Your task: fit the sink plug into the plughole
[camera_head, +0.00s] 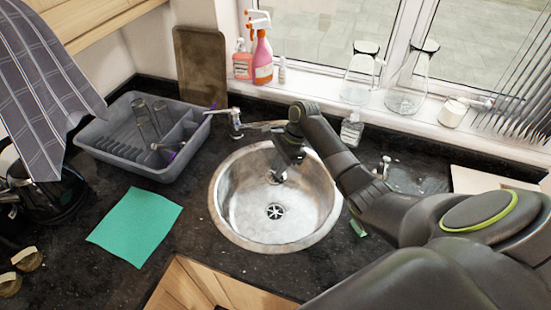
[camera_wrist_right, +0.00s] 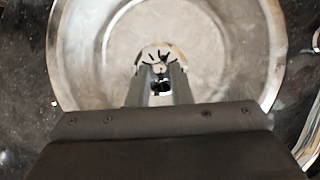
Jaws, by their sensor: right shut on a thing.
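The round steel sink (camera_head: 240,209) is set in the dark worktop. Its plughole (camera_head: 275,211), with dark slots, shows open and uncovered in the basin floor. My right gripper (camera_head: 279,176) reaches in from the right and points down over the back part of the basin, above and behind the plughole. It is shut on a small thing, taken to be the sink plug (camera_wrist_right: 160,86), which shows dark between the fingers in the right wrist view. Most of the plug is hidden by the fingers. The plughole (camera_wrist_right: 160,55) shows just beyond the fingertips there. My left gripper is not in view.
A tap (camera_head: 236,121) stands behind the sink. A grey dish rack (camera_head: 112,147) and a green cloth (camera_head: 136,227) lie to the left. Bottles (camera_head: 262,60) and glass jugs (camera_head: 408,85) line the windowsill. The basin around the plughole is clear.

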